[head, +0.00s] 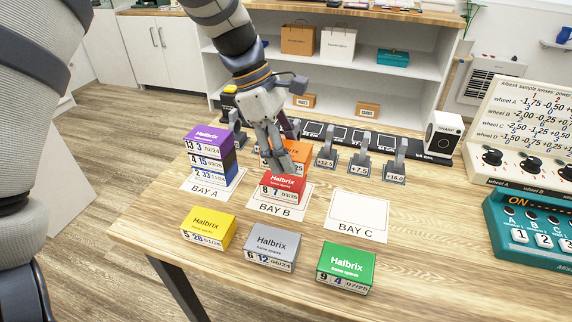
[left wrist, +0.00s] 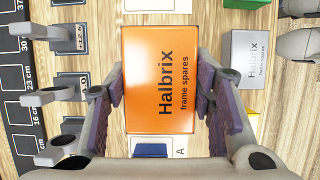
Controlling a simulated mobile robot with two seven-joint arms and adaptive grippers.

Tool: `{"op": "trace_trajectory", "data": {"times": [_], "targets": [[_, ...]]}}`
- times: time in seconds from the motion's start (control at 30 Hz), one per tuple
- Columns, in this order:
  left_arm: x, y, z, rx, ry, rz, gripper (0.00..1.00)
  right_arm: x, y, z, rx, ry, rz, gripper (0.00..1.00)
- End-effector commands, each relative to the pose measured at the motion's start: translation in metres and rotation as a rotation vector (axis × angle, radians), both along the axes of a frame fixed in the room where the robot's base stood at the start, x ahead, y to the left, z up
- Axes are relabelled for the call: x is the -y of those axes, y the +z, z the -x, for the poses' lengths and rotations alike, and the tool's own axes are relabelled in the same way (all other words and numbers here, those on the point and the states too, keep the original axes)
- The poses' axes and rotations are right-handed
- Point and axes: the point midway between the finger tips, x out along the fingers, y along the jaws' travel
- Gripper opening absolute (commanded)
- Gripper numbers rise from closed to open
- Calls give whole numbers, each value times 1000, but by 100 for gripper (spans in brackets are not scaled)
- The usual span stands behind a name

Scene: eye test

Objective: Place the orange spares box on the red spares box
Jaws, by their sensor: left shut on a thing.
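The orange spares box (head: 297,152) is gripped by my left gripper (head: 284,160), whose fingers hide part of it in the head view. In the left wrist view the orange box (left wrist: 158,80) sits between the two fingers, its lettered top facing the camera. The red spares box (head: 283,187) rests on the BAY B card (head: 262,207). The orange box shows above and behind the red box's visible top in the head view; whether they touch is not clear. The red box does not show in the left wrist view.
A stack of purple, white-labelled and blue boxes (head: 208,140) stands on BAY A at left. BAY C's card (head: 358,215) is bare. Yellow (head: 208,223), grey (head: 271,241) and green (head: 346,262) boxes line the front. Lens stands (head: 359,163) stand behind.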

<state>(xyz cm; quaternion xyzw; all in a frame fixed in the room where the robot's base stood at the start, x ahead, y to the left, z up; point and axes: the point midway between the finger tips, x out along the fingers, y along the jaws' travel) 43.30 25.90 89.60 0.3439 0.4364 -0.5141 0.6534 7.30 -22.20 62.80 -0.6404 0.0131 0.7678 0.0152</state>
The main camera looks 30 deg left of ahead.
Motion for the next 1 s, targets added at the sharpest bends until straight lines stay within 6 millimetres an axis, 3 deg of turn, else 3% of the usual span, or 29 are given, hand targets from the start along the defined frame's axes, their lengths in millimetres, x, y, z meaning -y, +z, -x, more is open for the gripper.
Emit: {"op": "trace_trajectory", "data": {"times": [0.03,0.23,0.4,0.73,0.77,0.83,1.0], "targets": [[-5,-14,-4,-10,1,0,19,0,-5,5,-19,0,0,70],[-15,-28,-13,-5,0,0,19,0,-9,9,-34,0,0,70],[-16,-57,-14,-2,0,1,19,0,-12,12,-44,0,0,70],[-16,-59,-14,3,-1,0,19,0,-11,12,-42,0,0,70],[-16,-59,-14,3,-1,0,52,0,-11,12,-42,0,0,70],[-16,-59,-14,3,-1,0,68,0,-11,12,-42,0,0,70],[-16,-59,-14,3,-1,0,70,0,-11,11,-42,0,0,70]]}}
